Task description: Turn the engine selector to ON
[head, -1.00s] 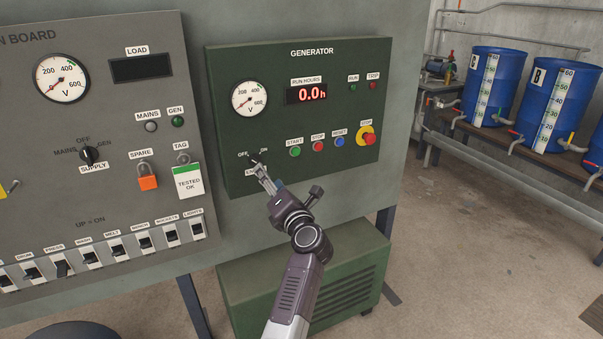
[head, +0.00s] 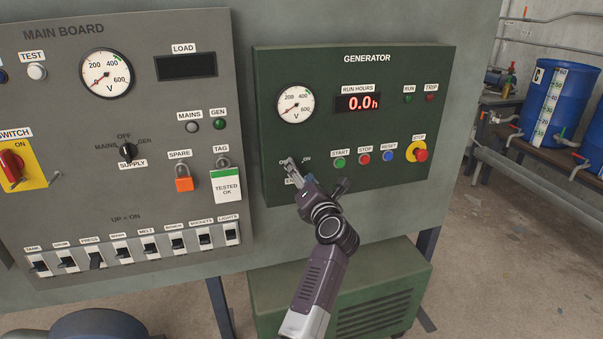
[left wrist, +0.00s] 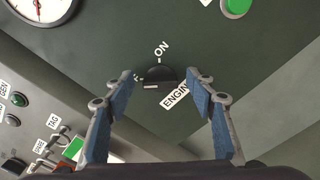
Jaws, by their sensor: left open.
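The green generator panel (head: 430,80) has an engine selector at its lower left, mostly hidden by my left gripper (head: 293,166) in the head view. An ON label (head: 306,159) shows beside the gripper there; the OFF label is partly covered. In the left wrist view the selector (left wrist: 158,74) is a small black knob near the ON label (left wrist: 162,49). The OFF and ENGINE labels are partly hidden. My left gripper (left wrist: 163,88) is open, with one finger on each side of the knob and gaps between. I cannot tell the knob's setting. My right gripper is in neither view.
START (head: 340,162), STOP, RESET and a red emergency stop (head: 421,154) line the panel right of the selector. The grey main board (head: 60,200) stands close on the left, with a padlock (head: 184,183) and tag. Blue barrels (head: 556,105) stand at the far right.

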